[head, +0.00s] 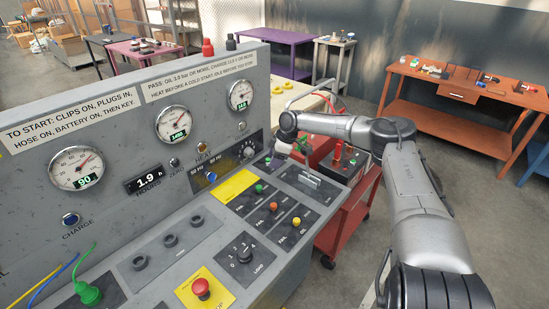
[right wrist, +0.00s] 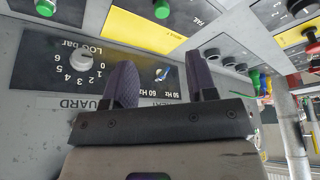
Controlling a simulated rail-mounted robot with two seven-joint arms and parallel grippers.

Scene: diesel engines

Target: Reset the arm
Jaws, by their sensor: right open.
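My right arm reaches in from the right in the head view, bent at the elbow over the control console (head: 150,240). My right gripper (head: 276,158) is at the console's far right end and looks small there. In the right wrist view, the same gripper (right wrist: 160,62) has its two dark fingers apart with nothing held between them. A small 60 Hz / 50 Hz switch (right wrist: 162,76) shows in the gap between the fingers. I cannot tell how far the fingertips are from the panel. My left gripper is in neither view.
A white-pointer knob (right wrist: 83,57) sits beside the fingers. The console has gauges (head: 77,168), coloured buttons and a red stop button (head: 202,288). A red cart (head: 335,235) stands close under my right arm. An orange bench (head: 450,90) is behind; floor between is open.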

